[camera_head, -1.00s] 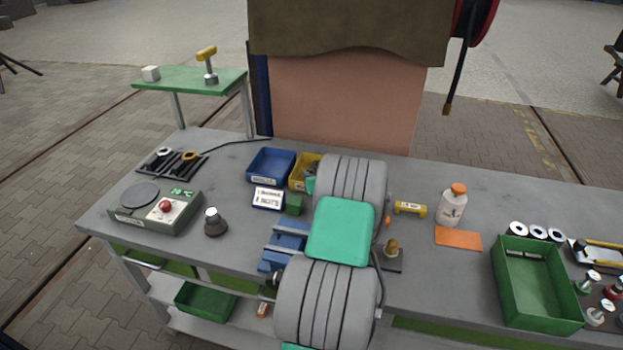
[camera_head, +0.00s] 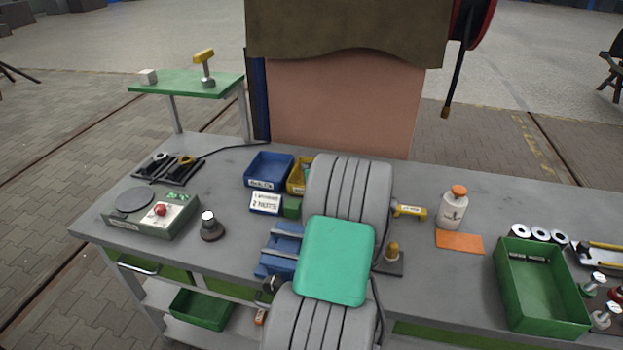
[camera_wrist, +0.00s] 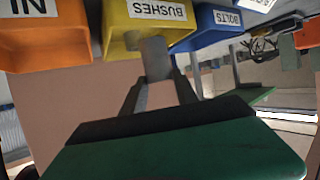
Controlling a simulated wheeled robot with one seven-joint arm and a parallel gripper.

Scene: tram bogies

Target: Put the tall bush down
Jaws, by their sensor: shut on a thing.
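In the wrist view my gripper (camera_wrist: 158,80) is shut on the tall bush (camera_wrist: 156,57), a plain grey piece that stands out past the fingertips. The bush shows in front of the yellow bin (camera_wrist: 118,40) labelled BUSHES, which appears upside down there. I cannot tell whether the bush touches the bin. In the head view my own arm hides the gripper and the bush. The yellow bin (camera_head: 296,178) shows only in part there, beside my arm.
A blue bin (camera_head: 268,170) stands left of the yellow one, with a white card (camera_head: 265,203) in front. A scale (camera_head: 150,213), a dark round-based piece (camera_head: 211,228) and a black tool tray (camera_head: 168,168) lie left. An open green crate (camera_head: 540,290) and a white bottle (camera_head: 453,210) are right.

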